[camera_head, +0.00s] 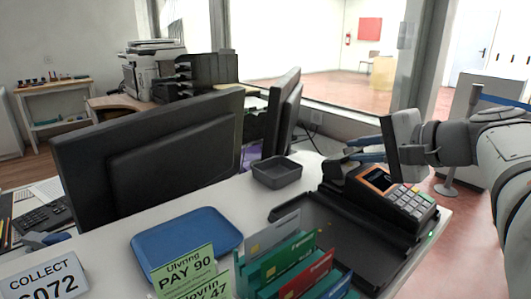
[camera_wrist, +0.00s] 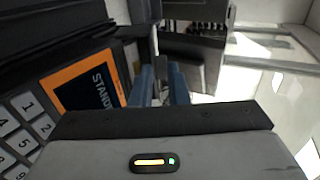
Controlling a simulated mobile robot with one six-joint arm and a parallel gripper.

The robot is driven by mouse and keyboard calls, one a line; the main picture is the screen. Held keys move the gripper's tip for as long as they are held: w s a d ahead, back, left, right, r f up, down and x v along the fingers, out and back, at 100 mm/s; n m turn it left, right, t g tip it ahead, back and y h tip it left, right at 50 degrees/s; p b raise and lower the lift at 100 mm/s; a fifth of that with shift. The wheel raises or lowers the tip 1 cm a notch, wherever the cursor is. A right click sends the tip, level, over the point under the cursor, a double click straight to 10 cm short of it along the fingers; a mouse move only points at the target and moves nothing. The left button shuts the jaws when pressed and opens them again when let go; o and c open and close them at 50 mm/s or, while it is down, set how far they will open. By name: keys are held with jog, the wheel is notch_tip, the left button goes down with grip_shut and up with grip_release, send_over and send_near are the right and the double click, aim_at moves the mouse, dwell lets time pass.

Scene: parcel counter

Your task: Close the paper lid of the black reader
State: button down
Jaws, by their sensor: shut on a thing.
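The black reader (camera_head: 400,197) stands at the right end of the counter, with an orange-framed screen and a grey keypad. In the wrist view the reader (camera_wrist: 75,88) fills the left side, its screen partly cut by my gripper's body. My gripper (camera_head: 350,149) is at the far end of the reader, its blue-sided fingers close together. In the wrist view my gripper (camera_wrist: 162,88) is shut on a thin part beside the screen's far end, which looks like the paper lid. The lid is mostly hidden, so its angle is unclear.
A black tray (camera_head: 330,228) lies beside the reader. A grey bin (camera_head: 277,173), a blue tray (camera_head: 187,236) and a card rack (camera_head: 290,262) with several cards stand to the left. Monitors (camera_head: 150,140) rise behind. The counter's right edge is close to the reader.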

dwell(0.3)
jog(key=c, duration=1.5)
grip_release()
jog(key=shift+o, duration=0.2)
jog(key=shift+p+v, duration=0.7)
jog(key=shift+v, duration=3.25)
jog(key=shift+d+f, duration=0.1)
jog(key=shift+f, duration=0.05)
